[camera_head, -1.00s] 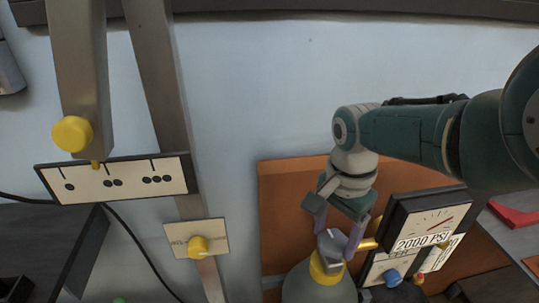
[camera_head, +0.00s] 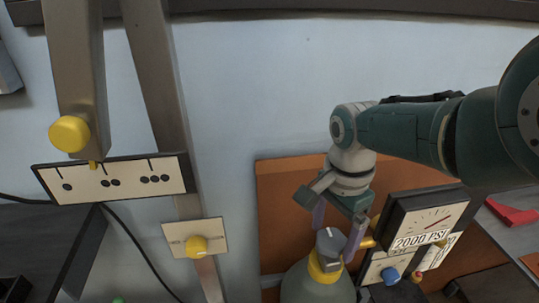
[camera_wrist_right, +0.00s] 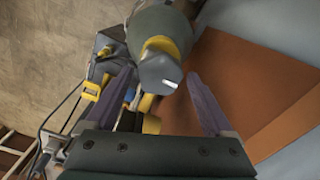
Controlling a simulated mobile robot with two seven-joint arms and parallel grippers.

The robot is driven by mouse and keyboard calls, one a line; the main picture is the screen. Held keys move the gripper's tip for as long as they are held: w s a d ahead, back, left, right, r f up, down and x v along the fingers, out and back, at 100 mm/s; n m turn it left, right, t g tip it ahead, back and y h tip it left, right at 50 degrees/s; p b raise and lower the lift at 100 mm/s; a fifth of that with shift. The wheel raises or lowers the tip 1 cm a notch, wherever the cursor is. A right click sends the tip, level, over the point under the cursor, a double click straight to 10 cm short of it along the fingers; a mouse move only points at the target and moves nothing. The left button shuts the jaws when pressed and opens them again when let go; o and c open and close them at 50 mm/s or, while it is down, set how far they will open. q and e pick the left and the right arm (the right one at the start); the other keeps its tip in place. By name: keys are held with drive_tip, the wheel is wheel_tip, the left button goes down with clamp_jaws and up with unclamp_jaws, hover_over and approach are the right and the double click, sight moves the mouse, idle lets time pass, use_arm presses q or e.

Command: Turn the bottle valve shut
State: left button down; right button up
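The grey bottle (camera_head: 316,285) stands at the bottom centre of the head view, with a yellow collar (camera_head: 322,270) at its neck. Its grey valve knob (camera_head: 328,243) sits on top, and a light mark shows on the knob (camera_wrist_right: 160,72) in the right wrist view. My right gripper (camera_head: 334,242) is above the bottle with its purple fingers on either side of the knob. In the right wrist view the gripper (camera_wrist_right: 159,80) is open, with gaps between the fingers and the knob. My left gripper is not in view.
A gauge box (camera_head: 424,218) reading 2000 PSI stands close to the right of the gripper, with a blue knob (camera_head: 390,276) below it. An orange-brown panel (camera_head: 283,210) is behind. Yellow-knobbed panels (camera_head: 196,245) stand left.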

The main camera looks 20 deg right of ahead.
sight(334, 240)
drive_tip(key=shift+o, duration=0.7)
wheel_tip(334, 240, up, 10)
drive_tip(key=p, duration=0.8)
drive_tip(key=shift+p, duration=0.35)
drive_tip(key=s+a+r+n+t, duration=0.25)
drive_tip(key=s+r+n, duration=0.25)
drive_tip(key=s+n, duration=0.45)
drive_tip(key=s+a+r+n+t, duration=0.1)
drive_tip(key=s+a+r+n, duration=0.25)
drive_tip(key=s+n, duration=0.65)
wheel_tip(334, 240, up, 30)
drive_tip(key=m+p, duration=0.1)
drive_tip(key=p, duration=2.7)
drive_tip(key=shift+s+p, duration=0.3)
drive_tip(key=shift+s, duration=0.05)
